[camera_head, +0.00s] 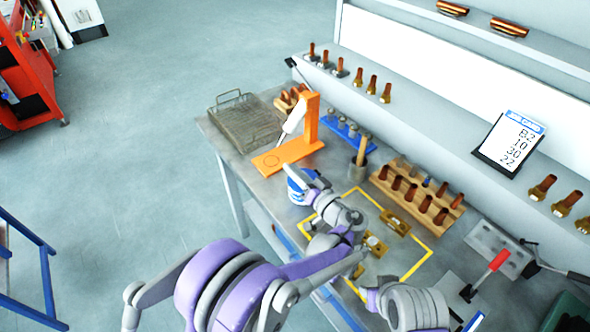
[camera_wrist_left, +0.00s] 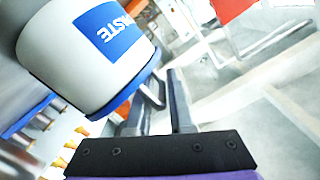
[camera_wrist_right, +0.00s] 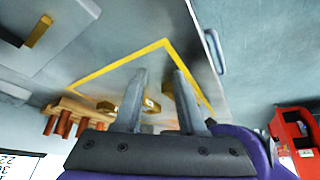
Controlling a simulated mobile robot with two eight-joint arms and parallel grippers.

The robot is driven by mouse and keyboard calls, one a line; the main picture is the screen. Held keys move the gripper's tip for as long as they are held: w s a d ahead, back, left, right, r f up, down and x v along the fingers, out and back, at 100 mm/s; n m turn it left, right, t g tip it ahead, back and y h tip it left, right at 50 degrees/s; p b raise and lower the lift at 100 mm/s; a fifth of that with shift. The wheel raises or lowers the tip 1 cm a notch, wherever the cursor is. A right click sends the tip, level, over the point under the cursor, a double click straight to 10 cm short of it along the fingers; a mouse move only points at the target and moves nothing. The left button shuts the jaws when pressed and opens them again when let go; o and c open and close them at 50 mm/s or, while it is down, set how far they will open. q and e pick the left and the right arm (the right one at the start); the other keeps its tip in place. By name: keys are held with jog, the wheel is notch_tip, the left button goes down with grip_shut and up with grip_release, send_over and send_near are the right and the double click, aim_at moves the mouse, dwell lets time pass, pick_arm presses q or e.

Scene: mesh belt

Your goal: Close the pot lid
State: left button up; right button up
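The pot (camera_wrist_left: 95,45) is white with a blue label and blue rim; it fills the upper left of the left wrist view, upside down. In the head view the pot (camera_head: 296,194) stands on the bench, partly covered by my left gripper (camera_head: 291,172). In the left wrist view my left gripper (camera_wrist_left: 158,85) has its fingers apart, beside the pot's blue end. I see nothing held between them. Whether the lid is raised or seated cannot be told. My right gripper (camera_wrist_right: 155,78) is open and empty, with the bench's yellow outline beyond it.
An orange stand (camera_head: 290,152) is just behind the pot, with a wire basket (camera_head: 245,123) farther left.

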pick_arm(q)
jog(key=o, duration=0.3)
jog(key=shift+s+a, duration=0.2)
jog(key=shift+a, duration=0.05)
jog(key=shift+w+d+r, duration=0.1)
jog(key=shift+r, duration=0.05)
notch_tip(320, 180, up, 10)
jog(key=shift+f+p, duration=0.1)
jog(key=shift+p, duration=0.2)
jog(key=s+a+f+g+h, duration=0.2)
jog(key=s+a+f+g, duration=0.15)
jog(key=s+a, duration=0.4)
jog(key=s+a+f+g+h, duration=0.1)
jog(key=s+a+f+g, duration=0.3)
jog(key=a, duration=0.6)
jog(key=s+f+h, duration=0.3)
jog(key=s, duration=0.6)
jog(key=s+f+g+h, duration=0.1)
jog(key=s+f+h, duration=0.3)
jog(key=s, duration=0.5)
jog(key=shift+s+a+m, duration=0.3)
jog(key=shift+s, duration=0.1)
